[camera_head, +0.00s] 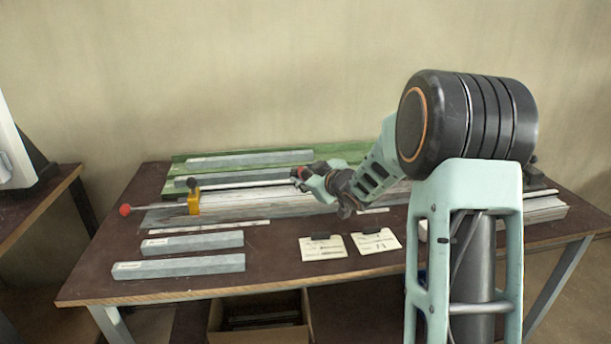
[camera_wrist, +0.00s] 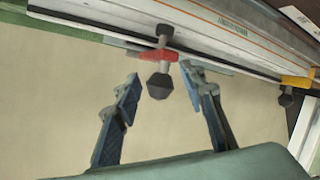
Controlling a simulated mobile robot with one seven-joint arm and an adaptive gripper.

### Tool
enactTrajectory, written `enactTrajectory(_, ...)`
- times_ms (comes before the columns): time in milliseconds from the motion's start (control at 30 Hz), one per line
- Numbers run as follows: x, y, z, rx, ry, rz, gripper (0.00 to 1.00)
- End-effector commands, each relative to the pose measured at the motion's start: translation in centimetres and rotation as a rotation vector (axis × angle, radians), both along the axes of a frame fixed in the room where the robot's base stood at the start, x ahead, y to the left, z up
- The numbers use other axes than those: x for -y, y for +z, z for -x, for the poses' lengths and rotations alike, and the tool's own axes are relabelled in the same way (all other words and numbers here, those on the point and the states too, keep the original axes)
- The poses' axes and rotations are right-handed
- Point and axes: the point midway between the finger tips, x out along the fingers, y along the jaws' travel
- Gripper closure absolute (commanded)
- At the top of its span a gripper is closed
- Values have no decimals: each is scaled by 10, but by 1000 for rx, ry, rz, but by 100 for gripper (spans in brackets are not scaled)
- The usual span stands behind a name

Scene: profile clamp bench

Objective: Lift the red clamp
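The red clamp (camera_wrist: 157,55) sits on the long rail in the wrist view, with a dark faceted knob (camera_wrist: 160,86) pointing toward my gripper. In the head view only a small bit of red (camera_head: 300,171) shows beside my gripper (camera_head: 312,183), which hides most of the clamp. In the wrist view my gripper (camera_wrist: 160,74) is open. Its two blue fingers stand on either side of the knob, with a visible gap on both sides. Nothing is held.
A yellow clamp (camera_head: 193,200) sits on the bar to the left, which ends in a red ball (camera_head: 125,210). Grey profiles (camera_head: 192,243) lie at the front left. Two paper cards (camera_head: 323,248) lie front centre. A green tray (camera_head: 180,169) is at the back.

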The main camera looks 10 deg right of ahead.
Motion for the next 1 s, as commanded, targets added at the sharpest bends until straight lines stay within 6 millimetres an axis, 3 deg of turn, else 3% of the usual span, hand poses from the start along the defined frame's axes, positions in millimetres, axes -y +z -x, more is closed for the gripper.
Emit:
enactTrajectory(33, 0, 0, 0, 0, 0, 0, 64)
enactTrajectory(367, 0, 0, 0, 0, 0, 0, 100)
enactTrajectory(1000, -5, 10, 0, -42, 1, 0, 100)
